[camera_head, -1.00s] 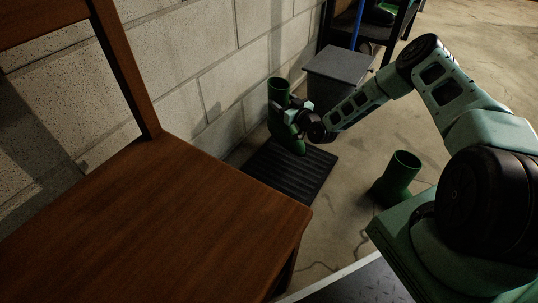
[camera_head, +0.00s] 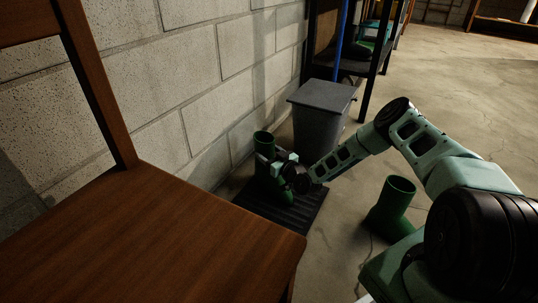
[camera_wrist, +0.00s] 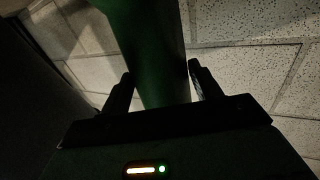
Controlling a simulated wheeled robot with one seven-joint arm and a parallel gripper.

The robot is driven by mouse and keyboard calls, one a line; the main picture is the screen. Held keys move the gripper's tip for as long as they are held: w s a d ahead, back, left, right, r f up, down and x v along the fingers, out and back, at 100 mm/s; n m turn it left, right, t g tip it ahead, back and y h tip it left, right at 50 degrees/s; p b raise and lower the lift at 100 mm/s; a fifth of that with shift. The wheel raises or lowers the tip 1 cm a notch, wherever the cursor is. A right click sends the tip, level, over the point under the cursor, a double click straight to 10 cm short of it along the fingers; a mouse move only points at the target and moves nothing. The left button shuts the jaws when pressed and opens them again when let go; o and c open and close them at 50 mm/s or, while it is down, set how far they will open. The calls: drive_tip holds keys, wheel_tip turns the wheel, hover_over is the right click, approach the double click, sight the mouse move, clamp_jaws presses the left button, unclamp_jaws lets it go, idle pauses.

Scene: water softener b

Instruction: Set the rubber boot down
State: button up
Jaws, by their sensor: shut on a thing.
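A green rubber boot (camera_head: 263,142) stands upright over the black ribbed mat (camera_head: 287,213) by the block wall in the head view. Its toe is over the mat; I cannot tell whether the sole touches it. My gripper (camera_head: 279,162) is shut on the boot's shaft. In the wrist view the dark green shaft (camera_wrist: 152,50) runs between the two fingers of my gripper (camera_wrist: 160,82). The boot's lower part is partly hidden by my gripper in the head view. A second green boot (camera_head: 393,205) stands on the concrete floor to the right, apart from the mat.
A grey lidded bin (camera_head: 321,112) stands just behind the mat. A wooden chair (camera_head: 150,235) fills the left foreground. A dark shelf unit (camera_head: 376,60) and a blue pole (camera_head: 341,35) are behind the bin. The floor at right is mostly clear.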

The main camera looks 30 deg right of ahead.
drive_tip(key=o, duration=1.6)
drive_tip(key=shift+f, duration=0.15)
drive_tip(key=shift+r, duration=0.25)
drive_tip(key=shift+s+d+p, duration=0.1)
drive_tip(key=shift+s+p, duration=0.25)
drive_tip(key=shift+p, duration=0.05)
drive_tip(key=s+p, duration=0.1)
drive_tip(key=s, duration=0.2)
drive_tip(key=s+d+p, duration=0.1)
drive_tip(key=s+p, duration=0.1)
drive_tip(key=s, duration=0.2)
drive_tip(key=s+d+p, duration=0.1)
drive_tip(key=s+p, duration=0.1)
drive_tip(key=s, duration=0.2)
drive_tip(key=shift+f, duration=0.1)
